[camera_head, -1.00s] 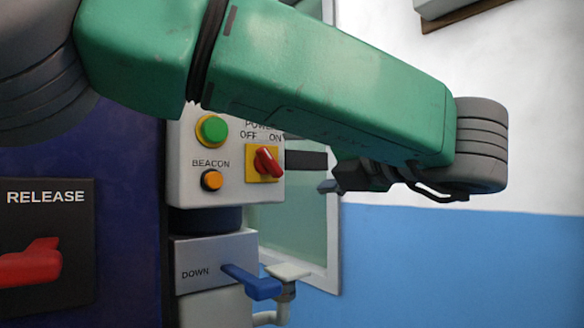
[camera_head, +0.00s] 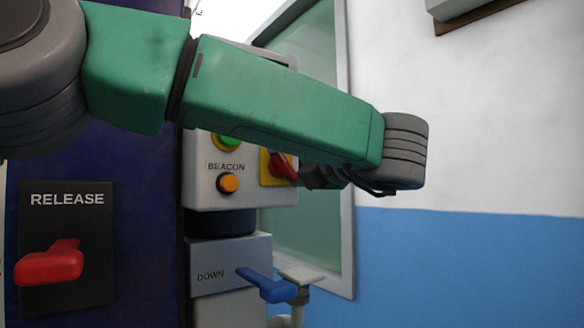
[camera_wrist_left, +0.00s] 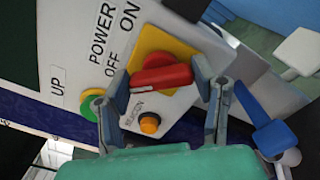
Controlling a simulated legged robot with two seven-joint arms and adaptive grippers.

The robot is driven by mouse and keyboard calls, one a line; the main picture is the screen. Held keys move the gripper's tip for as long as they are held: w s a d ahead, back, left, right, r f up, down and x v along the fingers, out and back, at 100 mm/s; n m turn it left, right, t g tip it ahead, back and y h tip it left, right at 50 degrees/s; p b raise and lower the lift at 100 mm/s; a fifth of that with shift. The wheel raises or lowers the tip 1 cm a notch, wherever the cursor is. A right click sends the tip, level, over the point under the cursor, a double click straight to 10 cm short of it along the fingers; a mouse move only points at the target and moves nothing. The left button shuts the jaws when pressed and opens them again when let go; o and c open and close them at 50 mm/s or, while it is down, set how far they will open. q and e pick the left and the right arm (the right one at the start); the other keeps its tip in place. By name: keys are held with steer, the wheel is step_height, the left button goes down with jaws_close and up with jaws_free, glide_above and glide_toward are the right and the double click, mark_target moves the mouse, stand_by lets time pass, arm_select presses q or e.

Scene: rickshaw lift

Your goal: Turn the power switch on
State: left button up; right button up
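The red power switch (camera_head: 283,167) sits on a yellow plate on the grey control box, with its labels partly hidden by my arm in the head view. In the left wrist view the red handle (camera_wrist_left: 161,79) lies across the yellow plate (camera_wrist_left: 168,46), near the OFF and ON labels. My left gripper (camera_head: 303,176) is right at the switch. In the left wrist view its two fingers (camera_wrist_left: 162,82) are apart, one near each end of the handle; I cannot tell whether they touch it. My right gripper is not in view.
An orange beacon button (camera_head: 228,183) and a green button (camera_head: 228,139) are close by on the box. A blue lever (camera_head: 264,284) marked DOWN is below. A red release handle (camera_head: 50,263) is at the left. The blue and white wall (camera_head: 450,170) lies behind.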

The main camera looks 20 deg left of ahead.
arm_select(q)
steer(key=shift+w+a+f, duration=0.1)
steer(key=shift+a+f, duration=0.25)
steer(key=shift+a, duration=0.3)
steer(key=m+p, duration=0.3)
steer(key=m, duration=0.1)
steer(key=shift+r+p, duration=0.25)
steer(key=shift+p, duration=0.05)
steer(key=m+p, duration=0.6)
steer(key=p, duration=0.1)
steer(key=m+p, duration=0.3)
steer(key=p, duration=0.1)
steer(key=shift+r+m, duration=0.25)
steer(key=shift+m, duration=0.05)
steer(key=shift+f+m+p, duration=0.1)
steer(key=shift+m+p, duration=1.1)
steer(key=shift+p, duration=0.4)
